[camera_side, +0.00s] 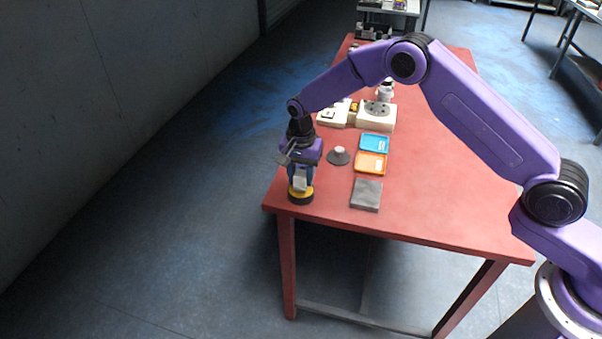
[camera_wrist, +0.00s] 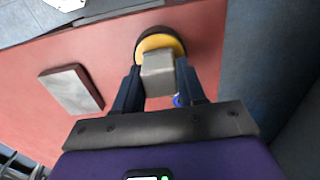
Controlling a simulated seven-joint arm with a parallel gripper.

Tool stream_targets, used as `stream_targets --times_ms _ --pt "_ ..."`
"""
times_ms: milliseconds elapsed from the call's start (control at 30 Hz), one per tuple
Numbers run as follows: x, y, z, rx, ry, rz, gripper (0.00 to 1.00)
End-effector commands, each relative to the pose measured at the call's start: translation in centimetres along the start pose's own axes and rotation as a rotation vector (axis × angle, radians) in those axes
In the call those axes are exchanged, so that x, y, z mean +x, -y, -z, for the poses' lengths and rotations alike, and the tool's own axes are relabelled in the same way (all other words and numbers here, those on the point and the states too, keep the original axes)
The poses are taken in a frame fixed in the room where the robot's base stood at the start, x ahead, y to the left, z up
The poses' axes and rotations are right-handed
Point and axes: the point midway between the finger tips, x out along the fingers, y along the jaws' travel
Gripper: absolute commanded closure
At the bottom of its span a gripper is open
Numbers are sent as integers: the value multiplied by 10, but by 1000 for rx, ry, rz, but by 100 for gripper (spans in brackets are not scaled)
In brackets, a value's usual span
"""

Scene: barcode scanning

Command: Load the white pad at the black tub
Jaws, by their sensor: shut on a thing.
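The white pad (camera_wrist: 158,80), a pale grey-white block, sits between the two fingers of my gripper (camera_wrist: 158,70). In the side view my gripper (camera_side: 300,176) points down at the table's near left corner, shut on the pad (camera_side: 299,184). The black tub (camera_side: 300,200) is round with a yellow-orange top and stands right below the pad. In the wrist view the black tub (camera_wrist: 160,33) shows just beyond the pad, which hides part of it. I cannot tell whether the pad touches the tub.
A grey flat plate (camera_side: 366,195), an orange tray (camera_side: 370,163), a blue tray (camera_side: 374,143) and a dark cone-like stand (camera_side: 339,157) are to the right. White devices (camera_side: 376,117) stand farther back. The tub is close to the red table's (camera_side: 430,205) left edge. The table's right side is clear.

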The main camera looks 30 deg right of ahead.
Motion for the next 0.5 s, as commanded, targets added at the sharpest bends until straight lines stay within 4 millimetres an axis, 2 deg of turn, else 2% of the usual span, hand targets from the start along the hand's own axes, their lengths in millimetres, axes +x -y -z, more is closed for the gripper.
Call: stream_targets --times_ms 500 --pt "6 0 0 0 0 0 84"
